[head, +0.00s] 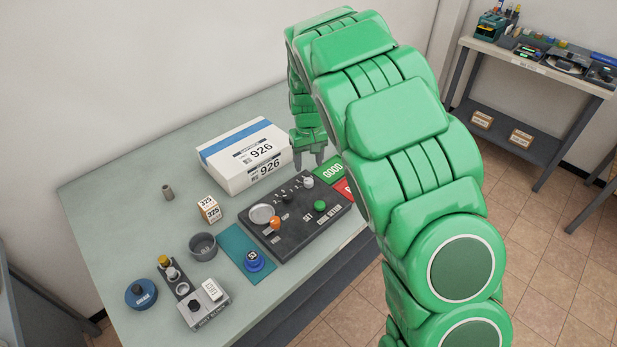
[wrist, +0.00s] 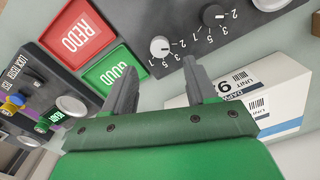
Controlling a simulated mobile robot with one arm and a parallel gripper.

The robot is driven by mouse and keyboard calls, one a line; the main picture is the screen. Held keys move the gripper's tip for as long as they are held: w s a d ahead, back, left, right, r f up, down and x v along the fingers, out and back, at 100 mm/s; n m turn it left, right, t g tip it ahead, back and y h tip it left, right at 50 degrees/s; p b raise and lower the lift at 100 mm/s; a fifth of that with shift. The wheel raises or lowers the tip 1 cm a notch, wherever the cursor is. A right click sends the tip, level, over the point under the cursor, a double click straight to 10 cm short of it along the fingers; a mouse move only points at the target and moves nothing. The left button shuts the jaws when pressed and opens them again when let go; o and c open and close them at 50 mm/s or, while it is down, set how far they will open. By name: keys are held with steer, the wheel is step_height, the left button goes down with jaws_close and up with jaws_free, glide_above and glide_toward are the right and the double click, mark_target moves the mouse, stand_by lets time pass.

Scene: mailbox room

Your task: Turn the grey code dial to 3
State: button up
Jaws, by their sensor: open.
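The code setter (head: 292,238) is a dark panel on the table. Its light grey dial (head: 308,182) stands near the panel's far right corner. In the wrist view the grey dial (wrist: 160,46) has small white numbers around part of it; I cannot tell which one it points at. A black dial (head: 287,197) with its own numbers sits beside it. My gripper (head: 309,162) hangs over the table just beyond the grey dial. In the wrist view its two fingers (wrist: 161,80) are apart with nothing between them, and the dial shows past the gap between their tips.
A white and blue parcel (head: 242,162) lies left of my gripper. The green GOOD plate (head: 331,172) and red REDO plate (wrist: 77,32) are close by the panel. The panel also has an orange knob (head: 275,223) and green button (head: 320,206). A cup (head: 203,247) stands left.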

mark_target(308, 181)
steer(key=shift+f, duration=3.55)
steer(key=c, duration=1.1)
steer(key=shift+o, duration=0.2)
steer(key=shift+m, duration=0.4)
steer(key=m, duration=0.3)
steer(key=shift+m, duration=2)
